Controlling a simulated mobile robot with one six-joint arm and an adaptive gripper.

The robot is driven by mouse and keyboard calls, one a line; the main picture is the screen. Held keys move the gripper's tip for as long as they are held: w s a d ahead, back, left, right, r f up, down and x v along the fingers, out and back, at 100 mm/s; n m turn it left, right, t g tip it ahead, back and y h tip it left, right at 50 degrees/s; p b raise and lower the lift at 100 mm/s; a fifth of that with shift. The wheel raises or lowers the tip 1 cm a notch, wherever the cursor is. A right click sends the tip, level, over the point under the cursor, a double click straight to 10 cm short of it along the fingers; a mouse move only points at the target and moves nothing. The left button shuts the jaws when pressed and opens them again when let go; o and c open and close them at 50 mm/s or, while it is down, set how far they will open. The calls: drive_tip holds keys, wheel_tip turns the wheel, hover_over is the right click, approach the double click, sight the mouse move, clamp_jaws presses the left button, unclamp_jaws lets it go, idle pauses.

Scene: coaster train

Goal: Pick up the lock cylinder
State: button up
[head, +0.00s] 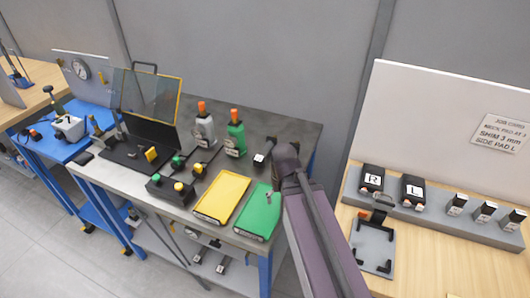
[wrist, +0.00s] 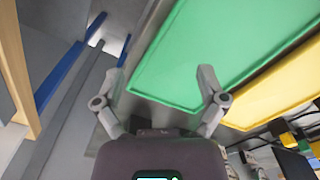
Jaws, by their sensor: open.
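I cannot pick out the lock cylinder for certain in either view. My gripper (wrist: 160,73) is open in the wrist view, its two fingers spread wide with nothing between them. It is by the edge of the grey bench, near the green tray (wrist: 215,45). The yellow tray (wrist: 285,88) lies beyond the right finger. In the head view my arm rises in front of the bench's right end and hides part of it; my gripper is not clearly visible there. The green tray (head: 258,212) and yellow tray (head: 222,198) lie flat and look empty.
A button box (head: 170,190), a grey bottle (head: 204,130) and a green bottle (head: 236,138) stand on the grey bench (head: 290,120). A dark labelled item (head: 263,152) is near my arm. A wooden bench at right holds a grey fixture plate (head: 372,250) and labelled blocks (head: 412,190).

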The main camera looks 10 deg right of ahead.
sight(265, 149)
drive_tip(key=w+r+m+p, duration=0.2)
drive_tip(key=w+r+p, duration=0.1)
drive_tip(key=w, duration=0.6)
drive_tip(key=w+r+m+p, duration=0.2)
drive_tip(key=w+r+p, duration=0.2)
drive_tip(key=w, duration=0.5)
drive_tip(key=w+r+m+p, duration=0.2)
drive_tip(key=w+r+p, duration=0.1)
drive_tip(key=w, duration=0.6)
drive_tip(key=shift+d+r+m+p, duration=0.2)
drive_tip(key=shift+r+m+p, duration=0.1)
drive_tip(key=shift+r, duration=0.15)
drive_tip(key=shift+f, duration=0.15)
wheel_tip(265, 149, down, 8)
drive_tip(key=b, duration=0.8)
drive_tip(key=shift+s+f+b, duration=0.1)
drive_tip(key=shift+f+b, duration=0.05)
drive_tip(key=shift+b, duration=0.2)
drive_tip(key=shift+s+f+b, duration=0.1)
drive_tip(key=shift+f+b, duration=2.5)
clamp_jaws()
